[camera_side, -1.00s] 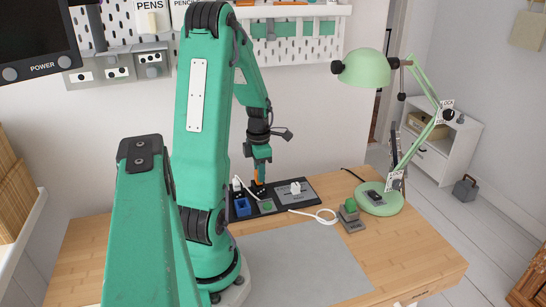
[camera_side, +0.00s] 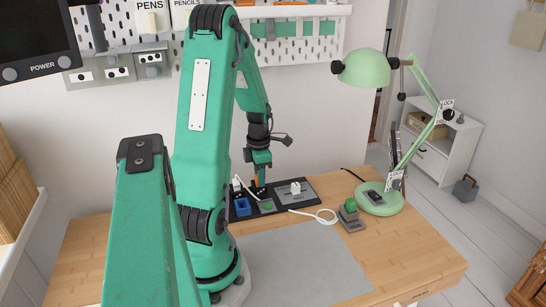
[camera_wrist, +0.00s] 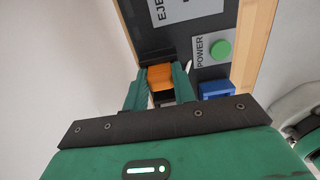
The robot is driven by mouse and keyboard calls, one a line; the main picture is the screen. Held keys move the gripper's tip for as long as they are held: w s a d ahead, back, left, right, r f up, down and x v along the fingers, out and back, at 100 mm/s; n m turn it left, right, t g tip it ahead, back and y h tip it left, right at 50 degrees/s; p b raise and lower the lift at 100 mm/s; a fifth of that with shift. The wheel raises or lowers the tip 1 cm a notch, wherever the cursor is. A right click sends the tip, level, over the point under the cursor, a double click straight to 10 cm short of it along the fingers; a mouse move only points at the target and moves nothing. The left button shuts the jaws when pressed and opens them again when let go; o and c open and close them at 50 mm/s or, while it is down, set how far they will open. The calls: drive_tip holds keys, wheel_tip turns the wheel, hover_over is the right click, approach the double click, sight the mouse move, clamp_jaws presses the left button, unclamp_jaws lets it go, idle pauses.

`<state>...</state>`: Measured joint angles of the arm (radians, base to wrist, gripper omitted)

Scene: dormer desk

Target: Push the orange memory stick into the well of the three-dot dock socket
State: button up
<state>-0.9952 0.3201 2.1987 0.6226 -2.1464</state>
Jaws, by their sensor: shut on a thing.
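The orange memory stick (camera_wrist: 160,77) is between the two green fingers of my gripper (camera_wrist: 161,90) in the wrist view, shut on it. The stick's lower end is over or at the panel. The three-dot socket and its well are not clear, being small and partly hidden by gripper and stick, so I cannot tell how far the stick is in.
A grey block with a green knob (camera_side: 350,215) and a green lamp (camera_side: 380,200) stand right. The grey mat (camera_side: 300,265) is clear.

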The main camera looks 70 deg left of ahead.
drive_tip(key=o, duration=1.1)
drive_tip(key=shift+c, duration=0.2)
drive_tip(key=shift+r, duration=0.15)
drive_tip(key=shift+r, duration=3.75)
drive_tip(key=w+d+r+m+t+y, duration=0.1)
drive_tip(key=w+d+r+m, duration=0.25)
drive_tip(key=d+m, duration=0.4)
drive_tip(key=w+d+r+m+t, duration=0.1)
drive_tip(key=w+d+r+m, duration=0.2)
drive_tip(key=d+r+m, duration=0.35)
drive_tip(key=s+d+r+m+t, duration=0.1)
drive_tip(key=d+m, duration=0.7)
drive_tip(key=m, duration=0.3)
drive_tip(key=s+d+r+m+t+h, duration=0.1)
drive_tip(key=s+d+m+t, duration=0.1)
drive_tip(key=d+m, duration=0.6)
drive_tip(key=m, duration=0.3)
drive_tip(key=shift+s+r+t, duration=0.25)
drive_tip(key=shift+r+t, duration=0.05)
drive_tip(key=shift+r, duration=0.1)
